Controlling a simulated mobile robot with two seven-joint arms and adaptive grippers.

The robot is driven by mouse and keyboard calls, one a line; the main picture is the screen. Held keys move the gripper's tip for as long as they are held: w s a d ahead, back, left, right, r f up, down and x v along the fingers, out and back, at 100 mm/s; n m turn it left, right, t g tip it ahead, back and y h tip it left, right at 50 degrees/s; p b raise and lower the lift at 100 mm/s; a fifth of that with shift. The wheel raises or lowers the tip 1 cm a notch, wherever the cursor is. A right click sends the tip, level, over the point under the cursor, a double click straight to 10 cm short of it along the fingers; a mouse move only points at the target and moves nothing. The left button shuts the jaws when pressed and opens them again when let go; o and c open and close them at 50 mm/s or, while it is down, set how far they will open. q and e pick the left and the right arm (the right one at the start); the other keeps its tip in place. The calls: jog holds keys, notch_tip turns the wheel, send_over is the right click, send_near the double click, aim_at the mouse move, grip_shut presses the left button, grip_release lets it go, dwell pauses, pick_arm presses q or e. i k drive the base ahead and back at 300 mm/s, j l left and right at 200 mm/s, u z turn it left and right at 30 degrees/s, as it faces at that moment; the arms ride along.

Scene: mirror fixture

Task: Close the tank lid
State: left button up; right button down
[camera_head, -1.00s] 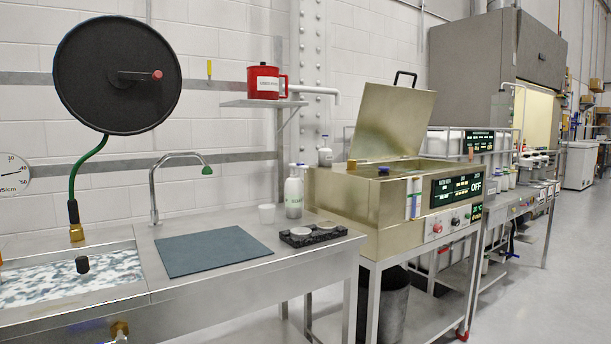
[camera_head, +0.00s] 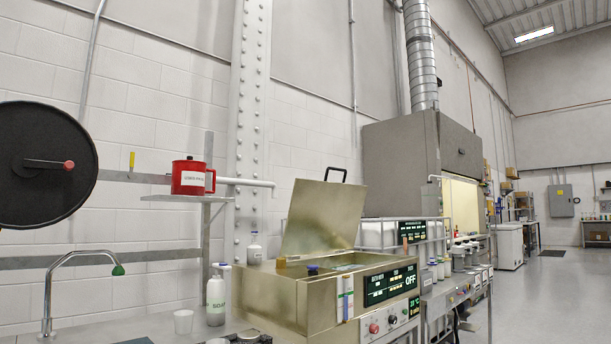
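The tank (camera_head: 300,300) is a brass-coloured metal box with a dark control panel reading OFF on its front right. Its lid (camera_head: 322,216) stands raised at the back, tilted open, with a black handle (camera_head: 335,175) on its top edge. The tank's opening shows below the lid, with a blue-capped item (camera_head: 313,270) at it. Neither of my grippers shows in this view.
A sink tap (camera_head: 80,264), a soap bottle (camera_head: 216,296) and a white cup (camera_head: 183,321) stand left of the tank. A red jug (camera_head: 192,177) sits on a wall shelf above. A large grey hood (camera_head: 420,160) stands behind right. Open floor lies at the far right.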

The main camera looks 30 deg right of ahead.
aim_at(325, 216)
jog(key=l+u, duration=0.25)
jog(key=l, duration=0.3)
jog(key=k+l+u, duration=0.1)
jog(key=l+u, duration=0.15)
jog(key=l, duration=0.3)
jog(key=k+l, duration=0.1)
jog(key=l, duration=0.35)
jog(key=l+u, duration=0.15)
jog(key=l, duration=0.3)
jog(key=k+l, duration=0.2)
jog(key=l, duration=0.25)
jog(key=k+l+u, duration=0.15)
jog(key=l, duration=0.75)
jog(key=k+u, duration=0.05)
